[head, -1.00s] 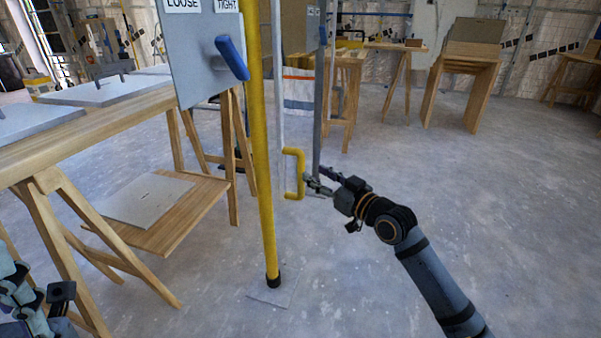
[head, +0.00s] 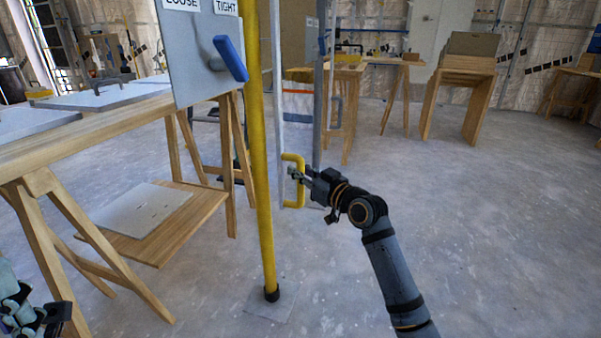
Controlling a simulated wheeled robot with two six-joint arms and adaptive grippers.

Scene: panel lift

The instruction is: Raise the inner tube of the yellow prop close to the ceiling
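The yellow prop (head: 261,180) stands upright on a small floor plate (head: 271,303). A grey panel (head: 197,60) with LOOSE and TIGHT labels and a blue lever (head: 230,58) is beside its upper part. A thin pale tube (head: 278,110) runs beside the prop and carries a yellow D-shaped handle (head: 299,182) low down. My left gripper (head: 55,312) shows only partly at the lower left corner, away from the prop. The prop's top is out of view.
A wooden trestle table (head: 90,125) with grey sheets and a lower shelf (head: 180,225) stands close left of the prop. A grey upright post (head: 320,90) is behind the handle. More wooden trestles (head: 460,75) stand at the back. The floor at right is clear.

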